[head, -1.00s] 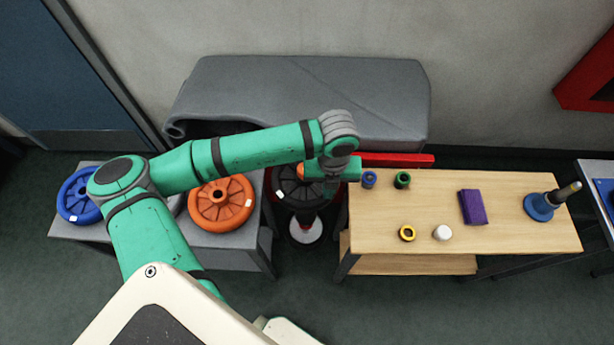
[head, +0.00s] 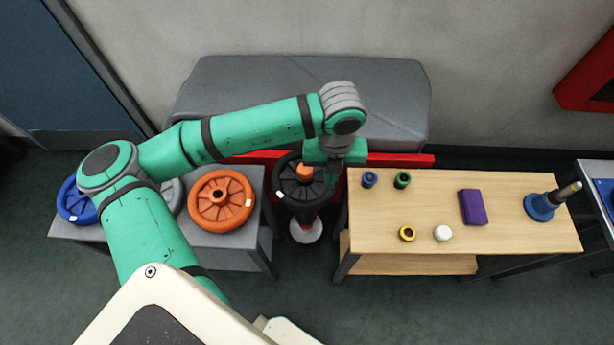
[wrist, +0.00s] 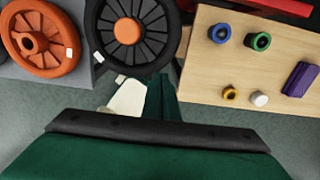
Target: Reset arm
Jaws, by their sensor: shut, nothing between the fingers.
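My green arm reaches across the left half of the head view. My gripper (head: 331,178) hangs from its end, beside the right side of a black wheel (head: 292,192) with an orange hub (head: 304,171). In the wrist view my gripper (wrist: 163,84) has its fingers together and empty, below the black wheel (wrist: 150,48). The wheel sits on a dark stand between the grey table and the wooden table. The fingertips are small in the head view, and whether they touch the wheel cannot be told.
An orange wheel (head: 222,201) and a blue wheel (head: 75,200) lie on the grey table (head: 240,240). The wooden table (head: 440,190) bears several small rings and caps, a purple block (head: 473,207) and a blue-based post (head: 539,207). A grey covered form (head: 390,100) stands behind.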

